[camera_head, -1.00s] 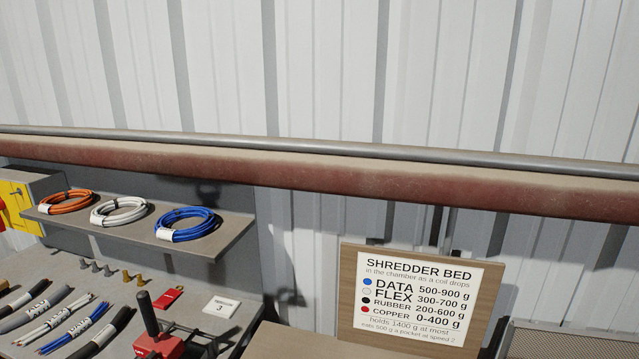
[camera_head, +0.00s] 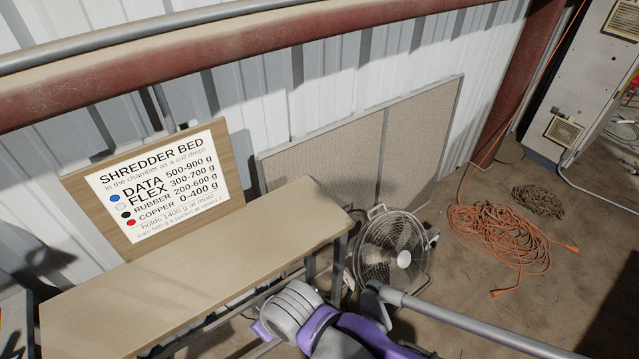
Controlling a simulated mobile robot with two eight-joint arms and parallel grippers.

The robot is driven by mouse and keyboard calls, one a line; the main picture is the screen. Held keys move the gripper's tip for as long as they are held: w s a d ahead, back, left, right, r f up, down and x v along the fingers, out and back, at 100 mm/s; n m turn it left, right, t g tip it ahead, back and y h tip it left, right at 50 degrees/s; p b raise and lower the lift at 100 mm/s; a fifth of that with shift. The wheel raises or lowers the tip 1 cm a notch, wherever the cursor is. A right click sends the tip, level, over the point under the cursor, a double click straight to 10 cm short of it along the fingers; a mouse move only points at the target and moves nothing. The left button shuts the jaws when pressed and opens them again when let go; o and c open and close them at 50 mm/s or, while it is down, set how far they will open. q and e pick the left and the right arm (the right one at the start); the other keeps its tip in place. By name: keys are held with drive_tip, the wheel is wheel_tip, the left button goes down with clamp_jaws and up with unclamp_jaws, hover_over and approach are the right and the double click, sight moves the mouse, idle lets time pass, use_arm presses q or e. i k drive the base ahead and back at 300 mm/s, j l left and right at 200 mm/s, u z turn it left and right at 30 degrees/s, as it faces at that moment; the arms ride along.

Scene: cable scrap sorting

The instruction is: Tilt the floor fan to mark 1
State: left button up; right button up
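The floor fan (camera_head: 392,250) stands on the floor just right of the wooden bench, in front of a leaning panel. It has a round wire cage with a pale hub and a handle at its top. Its tilt marks are too small to make out, and its lower part is partly hidden. A grey and purple arm of mine crosses the bottom middle of the view in front of the fan's base. No gripper fingers can be made out in this view.
A wooden bench (camera_head: 190,285) with a shredder bed sign (camera_head: 160,190) stands at left. A beige panel (camera_head: 330,150) leans on the wall. An orange cable coil (camera_head: 500,238) and a dark coil (camera_head: 538,201) lie on the floor at right. A pale cabinet (camera_head: 585,70) stands at the back right.

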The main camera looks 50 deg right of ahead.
sight(383, 254)
drive_tip(key=z, duration=2.35)
drive_tip(key=i+l+z, duration=0.1)
drive_tip(key=i+z, duration=0.15)
drive_tip(key=i, duration=0.35)
drive_tip(key=i+z, duration=0.3)
drive_tip(key=i, duration=0.3)
